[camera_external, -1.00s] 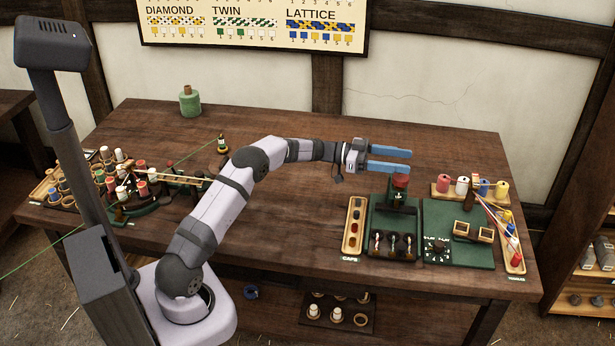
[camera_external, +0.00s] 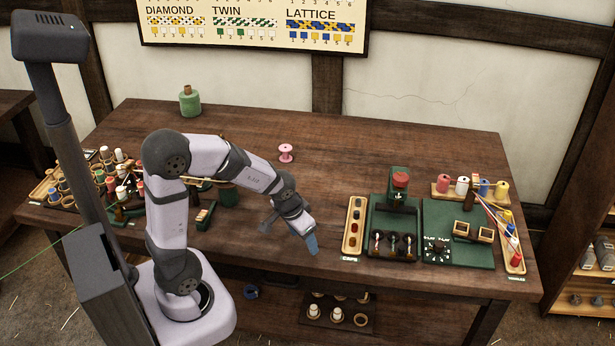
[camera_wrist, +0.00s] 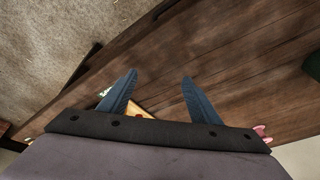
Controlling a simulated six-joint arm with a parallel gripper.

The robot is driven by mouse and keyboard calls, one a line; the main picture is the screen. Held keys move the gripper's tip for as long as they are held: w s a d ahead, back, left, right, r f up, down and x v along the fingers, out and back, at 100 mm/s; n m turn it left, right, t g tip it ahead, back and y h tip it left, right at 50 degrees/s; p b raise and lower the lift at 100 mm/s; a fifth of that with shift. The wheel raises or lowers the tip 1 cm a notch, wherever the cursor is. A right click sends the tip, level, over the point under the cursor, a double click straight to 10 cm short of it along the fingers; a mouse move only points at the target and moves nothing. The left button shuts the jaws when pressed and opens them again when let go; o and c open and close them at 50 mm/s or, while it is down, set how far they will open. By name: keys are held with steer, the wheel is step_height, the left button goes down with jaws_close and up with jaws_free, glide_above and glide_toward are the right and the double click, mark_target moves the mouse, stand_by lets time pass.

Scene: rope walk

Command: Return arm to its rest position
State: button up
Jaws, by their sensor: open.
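My gripper (camera_external: 311,243) has blue fingers and points down over the front part of the wooden table, left of the caps tray. In the wrist view my gripper (camera_wrist: 158,88) shows two blue fingers spread apart with nothing between them. My arm is folded, with its elbow raised high above my base. In the external view one finger largely hides the other.
The caps tray (camera_external: 346,246), a green stand (camera_external: 378,220) and a green board (camera_external: 484,250) stand at the right. Several spools crowd the left end. The back middle is clear.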

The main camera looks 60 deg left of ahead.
steer(key=s+d+f+g+h+b, duration=0.1)
steer(key=s+d+f+g, duration=0.15)
steer(key=s, duration=0.45)
steer(key=s+d+f+g+b, duration=0.1)
steer(key=s+f+b, duration=0.15)
steer(key=s, duration=0.35)
step_height(320, 180, up, 12)
steer(key=p, duration=1.3)
steer(key=shift+s+d+r+m+p, duration=0.15)
steer(key=shift+s+r+m+p, duration=0.05)
steer(key=shift+s+m+p, duration=0.1)
